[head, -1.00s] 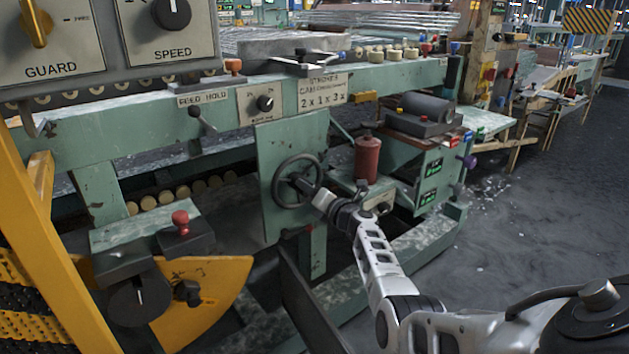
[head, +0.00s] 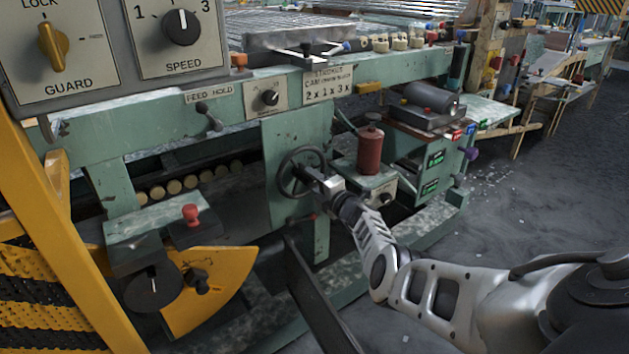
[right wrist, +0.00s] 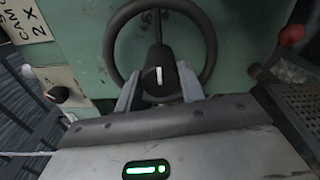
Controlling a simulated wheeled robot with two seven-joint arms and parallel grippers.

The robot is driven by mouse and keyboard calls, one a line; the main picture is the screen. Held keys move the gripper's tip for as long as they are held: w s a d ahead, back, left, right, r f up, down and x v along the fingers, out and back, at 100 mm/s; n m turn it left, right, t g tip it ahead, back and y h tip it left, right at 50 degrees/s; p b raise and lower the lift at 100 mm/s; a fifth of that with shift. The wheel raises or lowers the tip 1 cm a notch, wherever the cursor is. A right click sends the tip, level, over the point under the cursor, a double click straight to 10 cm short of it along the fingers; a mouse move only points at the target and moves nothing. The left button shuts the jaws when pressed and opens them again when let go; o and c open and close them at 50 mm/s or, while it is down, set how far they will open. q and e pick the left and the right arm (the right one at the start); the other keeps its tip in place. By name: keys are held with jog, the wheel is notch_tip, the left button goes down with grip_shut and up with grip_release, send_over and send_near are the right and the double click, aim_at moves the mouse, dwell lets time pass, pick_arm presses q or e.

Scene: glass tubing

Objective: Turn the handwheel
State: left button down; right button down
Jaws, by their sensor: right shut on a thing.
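The dark handwheel (head: 282,172) is mounted on the green upright panel of the machine, left of the red cylinder. My right gripper (head: 318,181) reaches it from the lower right. In the right wrist view the handwheel (right wrist: 111,48) fills the upper middle, with a dark hub that bears a white mark. The fingers of my right gripper (right wrist: 158,84) lie on both sides of the hub's lower part and are shut on it. The lower rim is partly hidden by the fingers and gripper body. My left gripper is not in view.
A red cylinder (head: 369,150) stands just right of the handwheel. A feed hold lever (head: 209,116) and a dial (head: 270,98) sit above it. A yellow sector plate (head: 224,288) and a red knob (head: 190,213) are at lower left. Open floor (head: 530,200) lies to the right.

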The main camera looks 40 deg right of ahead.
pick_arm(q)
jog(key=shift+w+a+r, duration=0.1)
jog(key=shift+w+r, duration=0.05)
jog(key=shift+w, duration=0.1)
pick_arm(e)
jog(key=shift+a, duration=0.1)
jog(key=c, duration=0.9)
grip_release()
jog(key=shift+o, duration=0.2)
jog(key=shift+s+r+p, duration=0.1)
jog(key=shift+s+p, duration=0.35)
jog(key=shift+p, duration=0.1)
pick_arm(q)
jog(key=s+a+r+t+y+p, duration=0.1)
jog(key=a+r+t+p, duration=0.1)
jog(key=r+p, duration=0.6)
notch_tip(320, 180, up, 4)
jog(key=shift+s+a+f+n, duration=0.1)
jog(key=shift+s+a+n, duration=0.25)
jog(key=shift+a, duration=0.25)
pick_arm(e)
jog(key=s, duration=1.5)
jog(key=shift+a, duration=0.2)
